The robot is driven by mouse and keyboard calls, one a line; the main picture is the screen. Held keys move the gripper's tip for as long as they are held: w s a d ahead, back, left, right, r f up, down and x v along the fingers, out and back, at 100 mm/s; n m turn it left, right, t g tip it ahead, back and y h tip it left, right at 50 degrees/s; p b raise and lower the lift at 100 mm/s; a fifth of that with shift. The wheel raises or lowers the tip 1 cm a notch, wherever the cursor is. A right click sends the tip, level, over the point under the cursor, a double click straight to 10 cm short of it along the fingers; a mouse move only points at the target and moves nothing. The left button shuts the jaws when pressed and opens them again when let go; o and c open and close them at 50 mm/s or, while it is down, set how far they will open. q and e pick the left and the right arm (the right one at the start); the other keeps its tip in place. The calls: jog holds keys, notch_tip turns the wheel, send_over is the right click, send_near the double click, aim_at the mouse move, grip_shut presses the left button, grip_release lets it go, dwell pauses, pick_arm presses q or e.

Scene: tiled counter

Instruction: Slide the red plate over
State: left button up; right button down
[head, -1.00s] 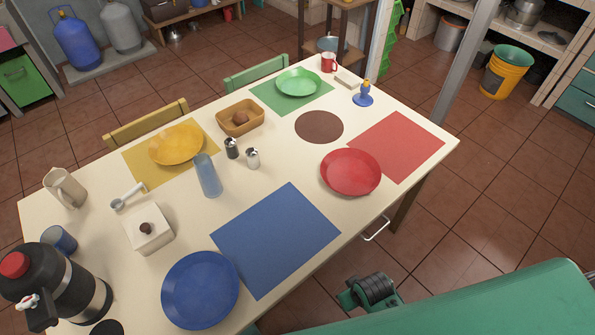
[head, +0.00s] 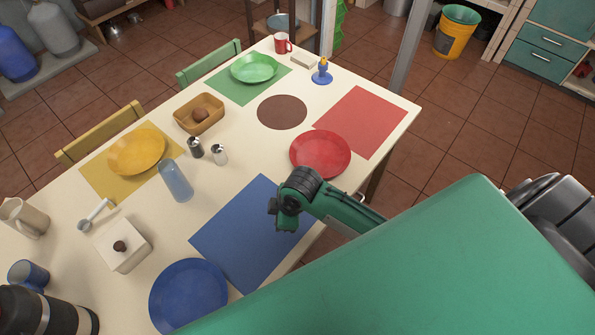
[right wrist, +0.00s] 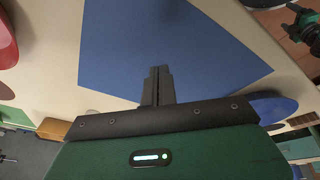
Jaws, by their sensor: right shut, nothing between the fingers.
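The red plate (head: 320,154) lies on the table, partly over the lower left edge of the red mat (head: 362,122). In the right wrist view a strip of the red plate (right wrist: 6,40) shows at the left edge. My right gripper (right wrist: 157,85) is shut and empty, with the blue mat (right wrist: 165,45) behind its fingers. In the head view a green and black part of my arm is over the blue mat (head: 235,238), just below left of the red plate and apart from it. The fingers are not clear there. My left gripper is not in view.
A brown round mat (head: 282,112) lies above left of the red plate. A blue plate (head: 188,294), salt and pepper shakers (head: 219,154), a blue glass (head: 175,181) and a blue egg cup (head: 322,73) stand about. The right part of the red mat is clear.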

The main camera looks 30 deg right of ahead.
jog(key=w+n, duration=0.1)
jog(key=w+d+r+n, duration=0.1)
jog(key=w+n, duration=0.1)
jog(key=w+r+n, duration=0.1)
jog(key=w, duration=0.1)
jog(key=shift+w+d+r+n+g+h, duration=0.1)
jog(key=shift+d+r+n+g+h, duration=0.15)
jog(key=shift+d+n+g+h, duration=0.15)
jog(key=w+d+r+n+g+h, duration=0.1)
jog(key=w+d+r+n+h, duration=0.1)
jog(key=w+d+r+n, duration=0.35)
jog(key=shift+m, duration=0.45)
jog(key=f, duration=0.3)
jog(key=f+p, duration=0.1)
jog(key=f, duration=0.2)
jog(key=d+f+p, duration=0.1)
jog(key=f, duration=0.3)
jog(key=shift+w+f, duration=0.1)
jog(key=d, duration=0.1)
jog(key=d+p, duration=0.1)
jog(key=w+d, duration=0.1)
jog(key=shift+f, duration=0.35)
jog(key=shift+w+d+f+p, duration=0.1)
jog(key=shift+w+d+p, duration=0.1)
jog(key=shift+d+p, duration=0.15)
